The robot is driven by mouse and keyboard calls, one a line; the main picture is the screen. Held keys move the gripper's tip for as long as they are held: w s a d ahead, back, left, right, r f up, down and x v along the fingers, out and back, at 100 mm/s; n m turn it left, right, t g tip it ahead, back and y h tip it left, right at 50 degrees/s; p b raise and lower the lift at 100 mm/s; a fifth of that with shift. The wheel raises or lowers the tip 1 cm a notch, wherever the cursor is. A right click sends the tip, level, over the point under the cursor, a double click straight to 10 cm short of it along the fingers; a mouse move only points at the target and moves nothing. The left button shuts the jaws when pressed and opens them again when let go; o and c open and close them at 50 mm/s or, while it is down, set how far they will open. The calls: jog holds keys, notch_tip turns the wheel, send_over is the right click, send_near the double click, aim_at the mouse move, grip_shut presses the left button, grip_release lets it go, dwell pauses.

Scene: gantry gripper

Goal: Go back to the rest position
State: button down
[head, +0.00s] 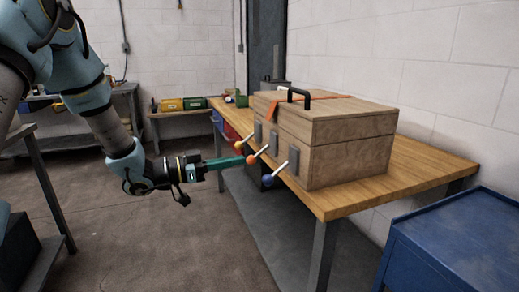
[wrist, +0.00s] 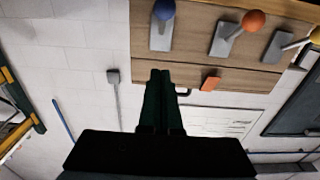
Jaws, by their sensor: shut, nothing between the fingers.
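My gripper (head: 238,161) is shut and empty, its green fingers pressed together and pointing right toward the wooden box (head: 345,165). In the wrist view the shut fingers (wrist: 160,76) point at the box's front and overlap it. Three levers stick out from grey plates on that front, with a yellow knob (head: 238,145), an orange knob (head: 251,159) and a blue knob (head: 267,180). The fingertips appear close to the yellow and orange knobs in the head view; whether they touch cannot be told. In the wrist view the blue knob (wrist: 164,10) and orange knob (wrist: 253,20) are clear of the fingers.
The box stands on a wooden table (head: 415,170), with a black handle (head: 298,95) and orange strap on its lid. A blue cabinet (head: 455,240) is at the right front. Green and yellow bins (head: 183,104) sit at the back. The floor (head: 170,245) below my arm is clear.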

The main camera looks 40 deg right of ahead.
jog(key=w+a+n+t+y, duration=0.2)
jog(key=w+a+n+t, duration=0.35)
jog(key=w+t, duration=0.4)
jog(key=w+a+f+n+t+y+p, duration=0.15)
jog(key=w+a+n+y, duration=0.3)
jog(key=a, duration=0.65)
jog(key=w+a+f+n+t+y+p, duration=0.1)
jog(key=w+a+f+n+t+y, duration=0.3)
jog(key=a, duration=0.7)
jog(key=s+a+r+n+g+y, duration=0.2)
jog(key=s+a+n+g+y, duration=0.4)
jog(key=s+a, duration=0.9)
jog(key=shift+s+a+n+g+p, duration=0.4)
jog(key=shift+a+n, duration=0.1)
jog(key=shift+a, duration=0.7)
